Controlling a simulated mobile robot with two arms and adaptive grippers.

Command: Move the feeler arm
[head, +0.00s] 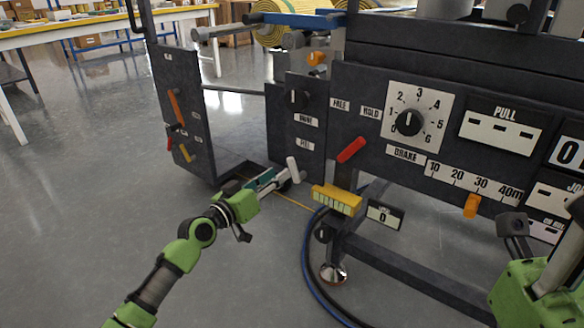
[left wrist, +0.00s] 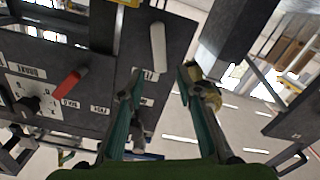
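A white lever (head: 293,169) hangs at the lower edge of the dark panel, beneath a small label that I cannot read surely; I take it to be the feeler arm. It also shows in the left wrist view (left wrist: 158,47), just beyond the fingertips and in line with the gap between them. My left gripper (head: 277,181) is close to this lever. In the left wrist view its two teal fingers (left wrist: 160,82) are spread apart with nothing held. I cannot see any contact with the lever. My right arm shows only in part at the right edge; its fingers are not clear.
A red lever (head: 351,150) and a yellow block (head: 337,199) sit right of the white lever. A dial (head: 408,122) is farther right. A dark side plate (head: 187,112) stands at the left. Blue hoses (head: 308,262) run down below. The floor at left is clear.

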